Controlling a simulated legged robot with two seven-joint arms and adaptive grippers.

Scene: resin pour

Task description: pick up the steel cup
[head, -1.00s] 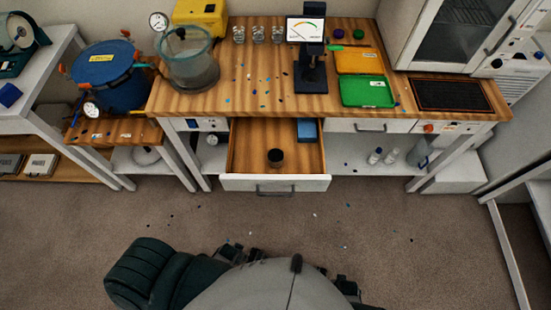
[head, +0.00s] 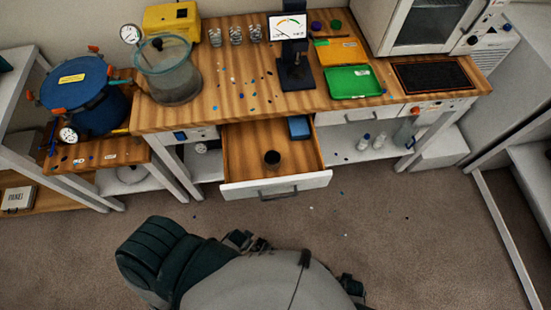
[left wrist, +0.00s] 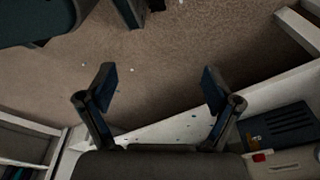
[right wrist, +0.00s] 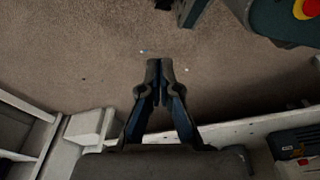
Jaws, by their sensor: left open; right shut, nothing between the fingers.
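A small dark round cup (head: 272,158) stands in the open wooden drawer (head: 248,165) under the bench, toward its front; it may be the steel cup, but its metal cannot be told. My left gripper (left wrist: 160,85) is open and empty, with its fingers wide apart. My right gripper (right wrist: 160,78) is shut with nothing between its fingers. Both wrist views show mostly carpet past the fingers, and no cup. In the head view the grippers are low near my body, well apart from the drawer.
On the bench stand a clear chamber (head: 168,70), several small clear cups (head: 235,35), a black stand (head: 295,70) and a green tray (head: 353,83). A blue pressure pot (head: 85,95) is at left. A blue box (head: 299,127) lies in the drawer. Carpet (head: 400,240) before the bench is clear except for small scraps.

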